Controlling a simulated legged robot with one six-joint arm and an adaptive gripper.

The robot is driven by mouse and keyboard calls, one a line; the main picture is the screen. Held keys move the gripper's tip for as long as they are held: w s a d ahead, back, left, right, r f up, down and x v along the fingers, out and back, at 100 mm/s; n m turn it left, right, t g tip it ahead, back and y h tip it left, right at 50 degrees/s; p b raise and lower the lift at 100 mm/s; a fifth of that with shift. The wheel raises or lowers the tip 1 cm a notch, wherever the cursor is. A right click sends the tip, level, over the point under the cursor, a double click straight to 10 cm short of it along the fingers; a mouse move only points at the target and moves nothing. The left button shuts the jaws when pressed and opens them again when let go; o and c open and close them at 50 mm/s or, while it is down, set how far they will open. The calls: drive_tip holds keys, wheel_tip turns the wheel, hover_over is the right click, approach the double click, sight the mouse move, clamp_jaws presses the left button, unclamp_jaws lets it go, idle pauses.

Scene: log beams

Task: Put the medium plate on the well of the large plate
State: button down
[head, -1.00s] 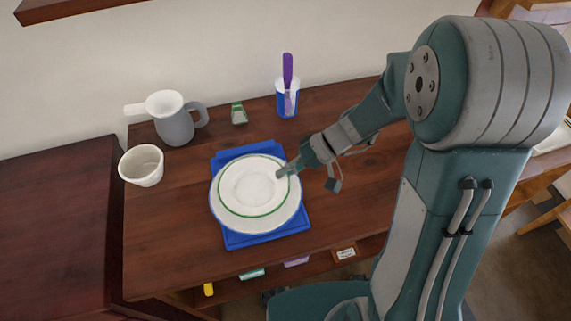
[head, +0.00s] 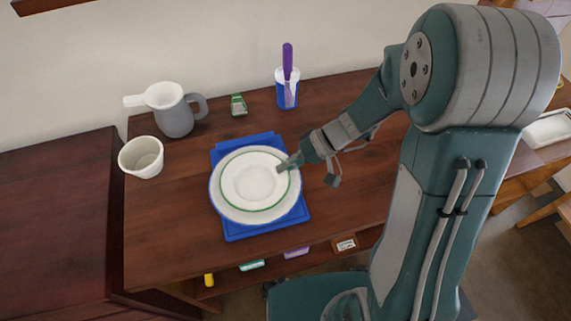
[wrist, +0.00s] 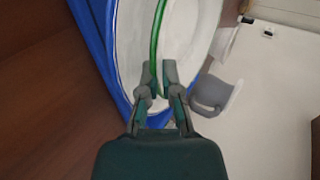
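The large plate rests on a blue tray (head: 260,232). My gripper (head: 284,168) is at the right edge of the medium plate. In the wrist view my gripper (wrist: 160,95) has its fingers on either side of the medium plate's green rim (wrist: 155,50), closed on it. The well of the large plate is hidden under the medium plate.
A grey pitcher (head: 175,118) and a white cup (head: 141,157) stand at the left of the wooden table. A green-and-white item (head: 238,105) and a blue cup (head: 287,95) holding a purple utensil (head: 288,60) stand behind. The table (head: 165,235) front left is clear.

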drive_tip(key=shift+f, duration=0.25)
drive_tip(key=c, duration=0.7)
unclamp_jaws()
drive_tip(key=v, duration=1.1)
drive_tip(key=shift+w+d+r, duration=0.15)
drive_tip(key=shift+d+r, duration=0.1)
drive_tip(key=shift+d, duration=0.05)
drive_tip(key=shift+r, duration=0.1)
drive_tip(key=s+d+r+m+t+h, duration=0.1)
drive_tip(key=s+r+t+h, duration=0.1)
drive_tip(key=s+r+h, duration=0.1)
drive_tip(key=s+d+r+t+h, duration=0.1)
drive_tip(key=s+r+t+h, duration=0.2)
drive_tip(key=s+r+h, duration=0.1)
drive_tip(key=s+d+r+m+t+h, duration=0.1)
drive_tip(key=s+d+r+t+h, duration=0.1)
drive_tip(key=s, duration=0.4)
wheel_tip(320, 180, up, 2)
drive_tip(key=shift+s+m+t+h, duration=0.15)
drive_tip(key=shift+m+t+h, duration=0.25)
drive_tip(key=shift+h, duration=0.5)
